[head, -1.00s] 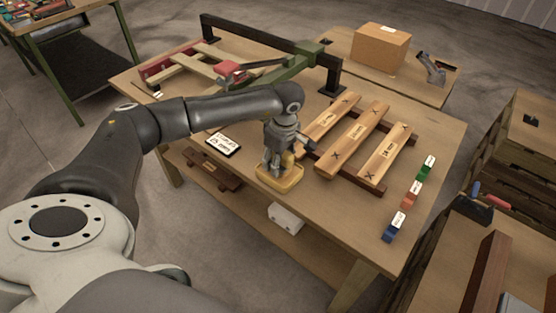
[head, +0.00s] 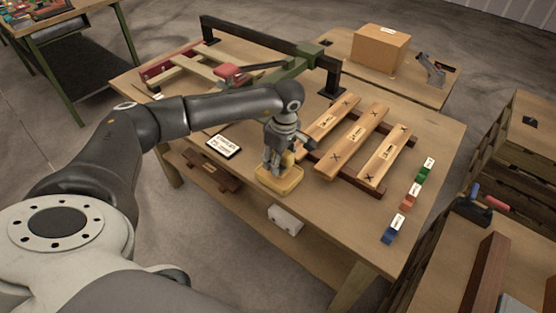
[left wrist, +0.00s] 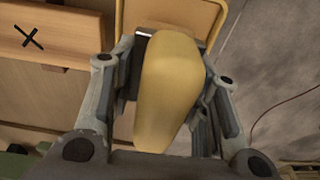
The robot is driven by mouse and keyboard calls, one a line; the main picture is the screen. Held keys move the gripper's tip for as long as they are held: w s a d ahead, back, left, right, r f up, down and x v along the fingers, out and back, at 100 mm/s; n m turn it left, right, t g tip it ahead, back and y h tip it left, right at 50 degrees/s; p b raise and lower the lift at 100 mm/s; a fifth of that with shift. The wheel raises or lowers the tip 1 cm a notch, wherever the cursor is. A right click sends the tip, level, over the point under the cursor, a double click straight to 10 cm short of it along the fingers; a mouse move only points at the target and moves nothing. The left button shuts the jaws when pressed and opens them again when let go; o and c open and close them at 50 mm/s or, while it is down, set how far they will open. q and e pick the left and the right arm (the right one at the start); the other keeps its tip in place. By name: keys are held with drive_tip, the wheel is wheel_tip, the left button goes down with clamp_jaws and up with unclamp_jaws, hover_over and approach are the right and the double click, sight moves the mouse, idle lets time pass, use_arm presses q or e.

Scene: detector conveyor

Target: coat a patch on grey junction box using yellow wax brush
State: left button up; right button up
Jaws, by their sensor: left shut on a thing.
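My left gripper (head: 278,164) is shut on the yellow wax brush (left wrist: 172,92). In the left wrist view the brush's rounded yellow handle stands between the two fingers. In the head view only a bit of the brush (head: 288,159) shows. Its lower end is hidden, so I cannot tell whether it touches the yellow tray (head: 280,189) under the gripper, at the table's front edge. A pale box (head: 285,219), which may be the grey junction box, sits low at the table's front, below the top. My right gripper is out of view.
Slatted wooden planks (head: 348,146) lie on the table (head: 330,215) right of the gripper. A labelled card (head: 224,145) lies left of it. Blue (head: 393,229), red (head: 410,196) and green (head: 424,172) blocks line the right side. A dark frame (head: 270,47) spans the back.

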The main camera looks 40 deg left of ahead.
use_arm(q)
drive_tip(key=shift+r+p, duration=1.35)
drive_tip(key=shift+r, duration=1.5)
